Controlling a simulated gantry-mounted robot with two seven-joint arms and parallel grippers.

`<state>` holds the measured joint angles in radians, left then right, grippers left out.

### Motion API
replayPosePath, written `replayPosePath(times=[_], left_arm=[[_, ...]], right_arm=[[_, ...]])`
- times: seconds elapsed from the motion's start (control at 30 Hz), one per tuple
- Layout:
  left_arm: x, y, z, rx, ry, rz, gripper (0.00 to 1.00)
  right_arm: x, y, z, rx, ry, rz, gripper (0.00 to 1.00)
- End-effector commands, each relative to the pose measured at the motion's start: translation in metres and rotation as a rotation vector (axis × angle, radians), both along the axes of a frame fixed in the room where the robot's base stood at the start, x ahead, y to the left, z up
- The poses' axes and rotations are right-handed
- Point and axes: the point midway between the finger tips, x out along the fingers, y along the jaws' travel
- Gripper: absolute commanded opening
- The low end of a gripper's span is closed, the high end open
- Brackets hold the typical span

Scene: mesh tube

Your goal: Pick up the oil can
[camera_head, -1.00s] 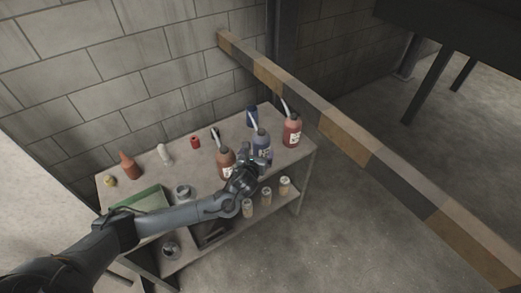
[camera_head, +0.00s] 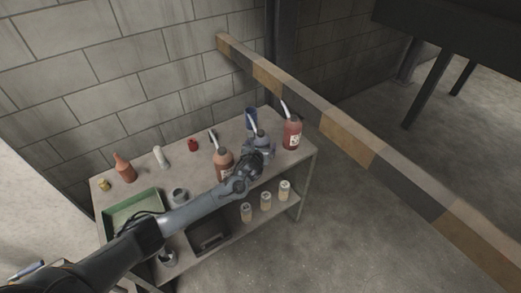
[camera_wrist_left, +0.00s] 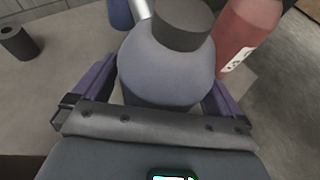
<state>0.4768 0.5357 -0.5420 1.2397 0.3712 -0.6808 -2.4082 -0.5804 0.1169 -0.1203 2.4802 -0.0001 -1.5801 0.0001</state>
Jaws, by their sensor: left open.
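A blue-grey can (camera_head: 262,137) with a dark cap and a pale spout stands upright on the workbench top, between two reddish cans; I take it for the oil can. In the left wrist view, the blue-grey can (camera_wrist_left: 165,62) fills the space between my fingers. My left gripper (camera_wrist_left: 160,95) is open, with one purple finger on each side of the can. I cannot tell whether either finger touches it. In the head view, my left gripper (camera_head: 258,158) covers the can's lower front. My right gripper is out of view.
A brown-red can (camera_head: 223,164) stands close left, and a red can (camera_head: 292,134) stands right. A blue item (camera_head: 251,117) is just behind. A green tray (camera_head: 132,213) lies at the bench's left.

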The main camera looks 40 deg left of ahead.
Motion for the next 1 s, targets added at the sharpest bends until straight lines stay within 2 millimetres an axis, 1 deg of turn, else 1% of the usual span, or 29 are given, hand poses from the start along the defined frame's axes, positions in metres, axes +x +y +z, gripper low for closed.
replayPosePath(times=[0.17,0.2,0.27,0.5,0.57,0.6,0.87,1.0], left_arm=[[0.000,0.000,0.000,0.000,0.000,0.000,1.00],[0.000,0.000,0.000,0.000,0.001,0.000,0.98],[0.000,0.000,0.000,0.000,0.001,0.000,0.89],[0.000,0.000,0.000,0.000,0.001,0.000,0.53],[0.000,0.000,0.000,0.000,0.001,0.000,0.44],[0.001,0.000,0.003,0.000,-0.005,0.000,0.44],[0.001,0.000,0.004,0.000,-0.003,-0.001,0.44],[0.001,0.000,0.011,0.001,-0.004,-0.001,0.44]], right_arm=[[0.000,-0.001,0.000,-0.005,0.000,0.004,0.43],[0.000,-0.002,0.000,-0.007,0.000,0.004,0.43],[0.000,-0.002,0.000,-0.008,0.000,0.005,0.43],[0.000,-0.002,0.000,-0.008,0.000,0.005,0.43],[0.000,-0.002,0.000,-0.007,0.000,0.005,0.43],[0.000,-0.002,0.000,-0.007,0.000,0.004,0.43],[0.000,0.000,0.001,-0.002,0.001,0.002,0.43],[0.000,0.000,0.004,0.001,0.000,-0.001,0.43]])
